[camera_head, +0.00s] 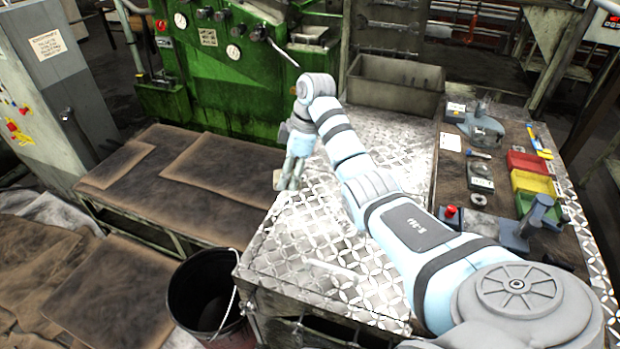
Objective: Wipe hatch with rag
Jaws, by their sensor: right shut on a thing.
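My right arm reaches from the lower right across the diamond-plate metal surface (310,250), which looks like the hatch. My right gripper (284,182) points down near the left edge of this plate, at its far half. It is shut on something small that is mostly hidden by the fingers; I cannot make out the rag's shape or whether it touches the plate. White glare patches lie on the plate. My left gripper is out of view.
A dark bucket (203,298) stands at the plate's near left corner. A grey metal bin (395,88) sits at the back. A bench on the right holds a red tray (528,162), a yellow tray (533,184) and tools. A green machine (215,75) stands behind.

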